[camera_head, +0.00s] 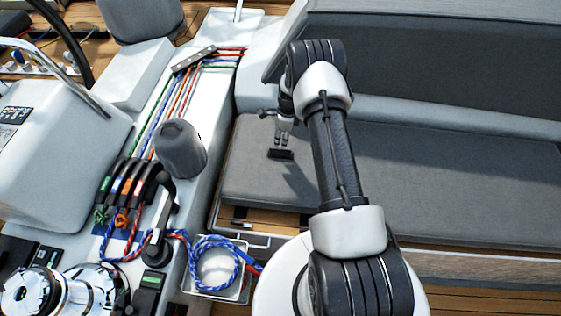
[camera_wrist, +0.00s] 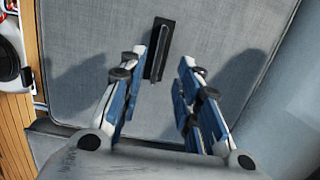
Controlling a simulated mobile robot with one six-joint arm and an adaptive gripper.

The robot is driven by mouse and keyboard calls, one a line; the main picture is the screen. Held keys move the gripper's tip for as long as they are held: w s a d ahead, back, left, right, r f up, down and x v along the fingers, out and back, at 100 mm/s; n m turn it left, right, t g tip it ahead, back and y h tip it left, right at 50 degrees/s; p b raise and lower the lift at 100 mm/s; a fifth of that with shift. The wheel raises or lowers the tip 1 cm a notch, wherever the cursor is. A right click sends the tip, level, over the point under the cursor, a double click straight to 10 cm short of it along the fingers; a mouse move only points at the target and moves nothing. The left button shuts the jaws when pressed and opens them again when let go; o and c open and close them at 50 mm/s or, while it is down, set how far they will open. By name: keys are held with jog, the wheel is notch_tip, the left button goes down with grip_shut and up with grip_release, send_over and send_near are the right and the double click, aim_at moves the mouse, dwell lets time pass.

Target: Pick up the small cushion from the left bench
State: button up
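A grey cushion pad (camera_head: 250,165) lies flat at the left end of the grey bench. A small black bar, like a handle (camera_head: 281,154), sits on top of it. My arm hides where this pad meets the longer grey cushion to the right. My gripper (camera_head: 284,136) points down just above the handle. In the wrist view the handle (camera_wrist: 155,62) lies on the grey cloth (camera_wrist: 100,40), ahead of and between the two spread fingers of my gripper (camera_wrist: 163,60). Nothing is held. I cannot tell the exact height of the fingertips above the handle.
A long grey seat cushion (camera_head: 440,185) and a grey backrest (camera_head: 430,65) run to the right. Left of the bench is a white console with coloured ropes, a grey covered winch (camera_head: 181,150), a chrome winch (camera_head: 62,292) and a coiled blue rope (camera_head: 212,262).

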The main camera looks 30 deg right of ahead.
aim_at(280, 150)
notch_tip(280, 150, down, 4)
jog(key=shift+w+a+r+b, duration=0.1)
jog(key=shift+a+r+b, duration=0.05)
jog(key=shift+r+b, duration=0.15)
notch_tip(280, 150, down, 5)
jog(key=shift+f+b, duration=0.1)
jog(key=shift+b, duration=0.9)
jog(key=shift+f+b, duration=0.2)
jog(key=shift+b, duration=0.25)
jog(key=shift+c, duration=0.5)
grip_shut()
dwell(0.3)
